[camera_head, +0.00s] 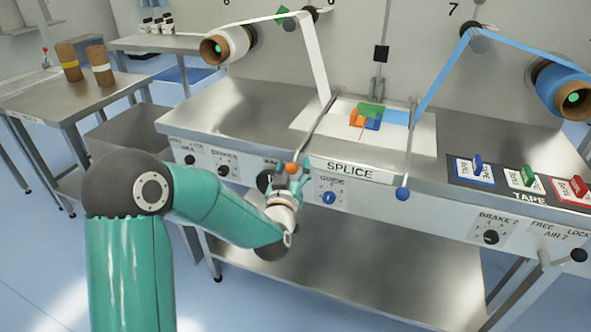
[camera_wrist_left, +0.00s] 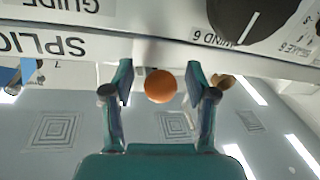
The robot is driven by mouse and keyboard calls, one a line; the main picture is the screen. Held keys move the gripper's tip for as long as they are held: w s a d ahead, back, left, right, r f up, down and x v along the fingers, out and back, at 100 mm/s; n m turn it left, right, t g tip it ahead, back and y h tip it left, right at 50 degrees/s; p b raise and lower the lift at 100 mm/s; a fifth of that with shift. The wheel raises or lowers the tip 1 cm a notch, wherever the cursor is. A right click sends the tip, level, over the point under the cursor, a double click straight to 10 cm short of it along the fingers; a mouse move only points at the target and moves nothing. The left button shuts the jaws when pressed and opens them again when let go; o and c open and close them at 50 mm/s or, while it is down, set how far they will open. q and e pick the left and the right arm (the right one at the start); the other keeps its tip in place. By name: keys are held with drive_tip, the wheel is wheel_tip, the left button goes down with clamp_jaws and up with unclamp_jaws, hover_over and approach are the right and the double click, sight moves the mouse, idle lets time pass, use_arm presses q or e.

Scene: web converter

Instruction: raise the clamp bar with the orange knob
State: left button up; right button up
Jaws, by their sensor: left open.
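The orange knob (camera_head: 292,168) sits at the near end of a thin dark clamp bar (camera_head: 318,124), which slopes down from the splice table towards the front edge. My left gripper (camera_head: 288,184) is at the front edge, right by the orange knob. In the left wrist view the orange knob (camera_wrist_left: 160,86) lies between the two open fingers of my left gripper (camera_wrist_left: 160,92), with a gap on both sides. A second bar (camera_head: 411,140) with a blue knob (camera_head: 403,194) stands to the right. My right gripper is not in view.
The machine front carries a SPLICE label (camera_head: 350,170), a GUIDE dial (camera_head: 329,198) and brake dials. White and blue webs run down to the white splice plate (camera_head: 420,135). Tape dispensers (camera_head: 522,178) are at the right. A side table (camera_head: 125,85) with rolls stands at the left.

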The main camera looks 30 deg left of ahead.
use_arm(q)
drive_tip(key=shift+c, duration=0.3)
clamp_jaws()
